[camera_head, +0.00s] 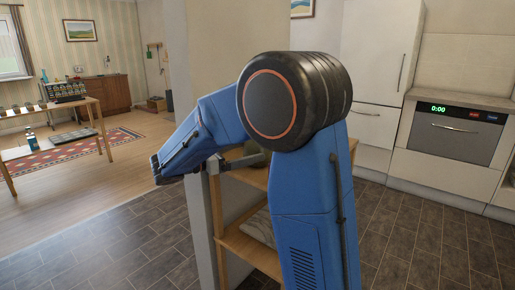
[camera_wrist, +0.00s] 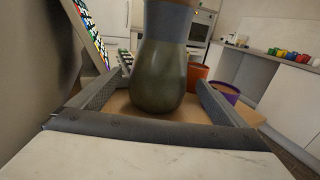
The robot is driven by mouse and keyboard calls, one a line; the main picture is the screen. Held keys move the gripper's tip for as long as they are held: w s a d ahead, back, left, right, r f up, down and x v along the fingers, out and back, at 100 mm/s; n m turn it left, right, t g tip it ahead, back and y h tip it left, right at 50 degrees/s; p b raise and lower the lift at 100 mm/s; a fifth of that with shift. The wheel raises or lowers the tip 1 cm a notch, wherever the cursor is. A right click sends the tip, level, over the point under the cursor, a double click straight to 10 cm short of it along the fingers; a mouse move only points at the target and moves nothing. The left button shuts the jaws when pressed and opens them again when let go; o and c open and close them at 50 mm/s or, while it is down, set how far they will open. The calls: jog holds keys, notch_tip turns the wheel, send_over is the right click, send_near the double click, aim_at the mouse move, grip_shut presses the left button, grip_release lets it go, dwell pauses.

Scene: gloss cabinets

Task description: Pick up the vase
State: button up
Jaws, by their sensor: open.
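The vase (camera_wrist: 160,78) stands upright on a wooden shelf top (camera_wrist: 116,101) in the wrist view. It has a dark green rounded body and a blue-grey neck, and its top is cut off by the frame edge. My gripper (camera_wrist: 160,88) is open, with one finger on each side of the vase's lower body. A gap shows between the vase and each finger, and I cannot tell whether either touches.
An orange pot (camera_wrist: 198,72) and a purple pot (camera_wrist: 225,92) stand close behind the vase on the right. A colourful framed panel (camera_wrist: 88,30) leans at the left by a wall. Several coloured mugs (camera_wrist: 288,56) stand on a far counter. Tiled floor (camera_head: 420,235) is clear at right.

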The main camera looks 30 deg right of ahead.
jog(key=d, duration=0.5)
jog(key=shift+a, duration=0.1)
jog(key=shift+c, duration=0.5)
jog(key=shift+r, duration=0.1)
jog(key=c, duration=1.6)
jog(key=shift+c, duration=0.2)
